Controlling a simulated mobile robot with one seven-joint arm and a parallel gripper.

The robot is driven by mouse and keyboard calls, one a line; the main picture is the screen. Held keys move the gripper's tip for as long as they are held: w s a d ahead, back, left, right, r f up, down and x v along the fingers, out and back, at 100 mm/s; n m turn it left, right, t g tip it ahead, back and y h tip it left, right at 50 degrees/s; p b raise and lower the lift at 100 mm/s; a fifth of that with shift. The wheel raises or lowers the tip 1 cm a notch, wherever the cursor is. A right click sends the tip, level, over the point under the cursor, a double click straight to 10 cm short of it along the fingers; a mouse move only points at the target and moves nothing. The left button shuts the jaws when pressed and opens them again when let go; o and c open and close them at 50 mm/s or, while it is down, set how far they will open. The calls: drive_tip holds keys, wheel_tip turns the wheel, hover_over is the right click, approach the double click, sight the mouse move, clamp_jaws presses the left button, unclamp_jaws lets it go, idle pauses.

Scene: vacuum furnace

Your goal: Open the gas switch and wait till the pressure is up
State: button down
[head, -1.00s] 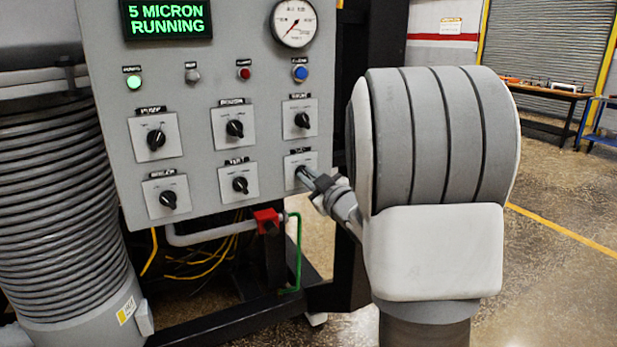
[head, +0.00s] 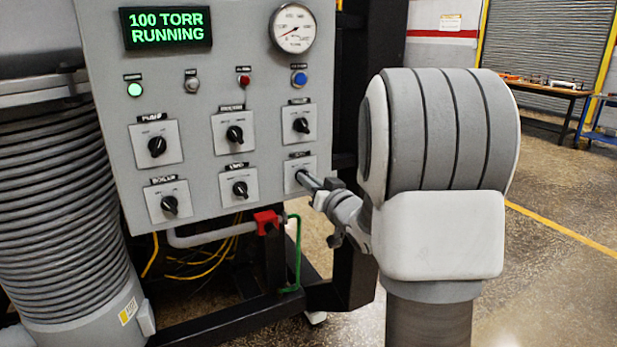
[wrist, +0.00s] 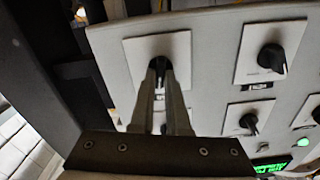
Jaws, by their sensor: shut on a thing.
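The gas switch (head: 300,175) appears to be the black knob at the lower right of the grey control panel (head: 215,85). Its small label is too blurred to read for sure. My gripper (head: 304,178) reaches it from the right and is shut on the knob, hiding most of it in the head view. In the wrist view, my gripper's fingers (wrist: 160,70) close on either side of the black knob (wrist: 159,72) on its white plate. The green display (head: 166,28) reads "100 TORR RUNNING". The round pressure gauge (head: 293,28) has a red needle pointing to the lower left.
Several other black knobs, such as the one above (head: 301,125), sit close by. A green lamp (head: 135,89) is lit. A dark frame post (head: 347,100) stands right of the panel.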

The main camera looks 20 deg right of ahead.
drive_tip(key=shift+m+p, duration=0.6)
drive_tip(key=shift+m, duration=1)
drive_tip(key=c, duration=0.9)
unclamp_jaws()
drive_tip(key=shift+s, duration=0.1)
drive_tip(key=s+b, duration=0.5)
drive_tip(key=s, duration=1.2)
drive_tip(key=shift+d, duration=0.3)
